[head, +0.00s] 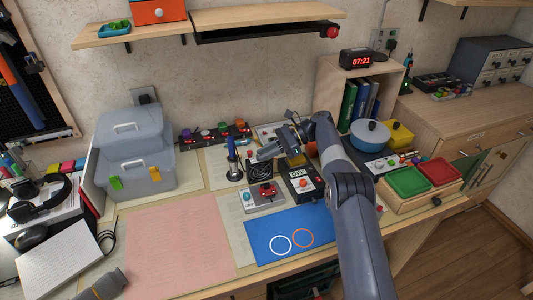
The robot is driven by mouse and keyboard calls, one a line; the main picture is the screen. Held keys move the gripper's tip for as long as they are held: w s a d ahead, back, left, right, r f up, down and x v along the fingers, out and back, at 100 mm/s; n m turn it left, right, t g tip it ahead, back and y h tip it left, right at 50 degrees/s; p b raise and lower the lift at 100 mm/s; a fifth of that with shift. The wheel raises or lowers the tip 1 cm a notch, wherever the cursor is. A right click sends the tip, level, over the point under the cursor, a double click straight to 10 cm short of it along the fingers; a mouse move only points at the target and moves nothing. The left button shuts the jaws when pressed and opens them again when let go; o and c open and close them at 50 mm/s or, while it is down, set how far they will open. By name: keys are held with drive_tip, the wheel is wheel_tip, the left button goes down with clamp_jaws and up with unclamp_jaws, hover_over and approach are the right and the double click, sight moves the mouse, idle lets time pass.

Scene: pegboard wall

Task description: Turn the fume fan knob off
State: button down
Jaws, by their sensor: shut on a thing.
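The fume fan (260,172) is a black round grille near the middle of the bench. Beside it on the right stands a dark box (300,187) with a white "OFF" label and a red button on a pale plate. My gripper (270,152) is low over the bench at the back of the fan, with my arm coming in from the right. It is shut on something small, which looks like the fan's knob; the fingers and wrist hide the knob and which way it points.
A grey box with a red knob (264,197) stands in front of the fan. A soldering iron stand (233,170) is close on its left. A blue mat (285,247) lies in front, and a blue pot (370,134) stands right of my arm.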

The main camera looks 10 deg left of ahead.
drive_tip(key=shift+a, duration=0.1)
drive_tip(key=c, duration=1.3)
unclamp_jaws()
drive_tip(key=shift+r, duration=0.1)
